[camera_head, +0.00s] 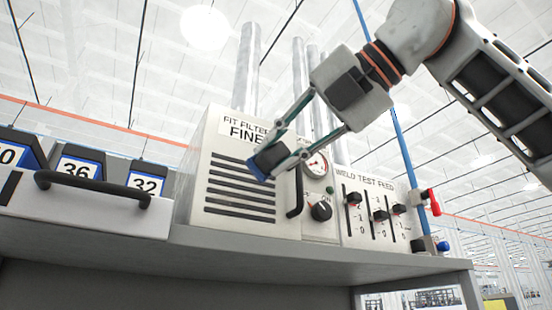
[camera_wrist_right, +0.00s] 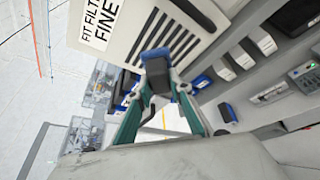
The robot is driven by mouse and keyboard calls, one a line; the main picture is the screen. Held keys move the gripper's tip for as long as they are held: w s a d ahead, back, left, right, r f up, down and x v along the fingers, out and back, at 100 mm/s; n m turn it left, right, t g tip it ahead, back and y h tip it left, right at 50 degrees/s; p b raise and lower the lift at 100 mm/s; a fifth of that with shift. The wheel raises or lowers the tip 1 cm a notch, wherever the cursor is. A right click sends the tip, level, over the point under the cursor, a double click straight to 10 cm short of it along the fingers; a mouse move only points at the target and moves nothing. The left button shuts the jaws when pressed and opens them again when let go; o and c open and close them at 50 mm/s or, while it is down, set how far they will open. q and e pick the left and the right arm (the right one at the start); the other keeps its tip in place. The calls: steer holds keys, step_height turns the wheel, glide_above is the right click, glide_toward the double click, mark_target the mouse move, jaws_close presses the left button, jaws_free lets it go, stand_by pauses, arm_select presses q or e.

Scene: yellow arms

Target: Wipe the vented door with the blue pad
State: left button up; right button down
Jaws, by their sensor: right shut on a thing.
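The vented door (camera_head: 238,190) is a pale panel with dark horizontal slots, on the front of a cabinet labelled "FIT FILTER FINE". It also shows tilted in the right wrist view (camera_wrist_right: 128,32). My right gripper (camera_head: 270,160) comes in from the upper right and is shut on the blue pad (camera_head: 257,171), in front of the door's upper right part. In the right wrist view the pad (camera_wrist_right: 157,56) sits between the fingertips, over the slots. I cannot tell whether the pad touches the door. My left gripper is not in view.
Right of the door are a black handle (camera_head: 295,191), a gauge (camera_head: 316,165), a knob (camera_head: 321,210) and a slider panel (camera_head: 372,212). A red-handled valve (camera_head: 434,202) is at the far right. Numbered bins (camera_head: 78,172) and a drawer handle (camera_head: 92,190) are at left.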

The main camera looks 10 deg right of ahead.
steer(key=shift+s+d, duration=0.25)
steer(key=shift+s, duration=0.45)
steer(key=shift+s+d, duration=0.2)
steer(key=shift+s, duration=0.45)
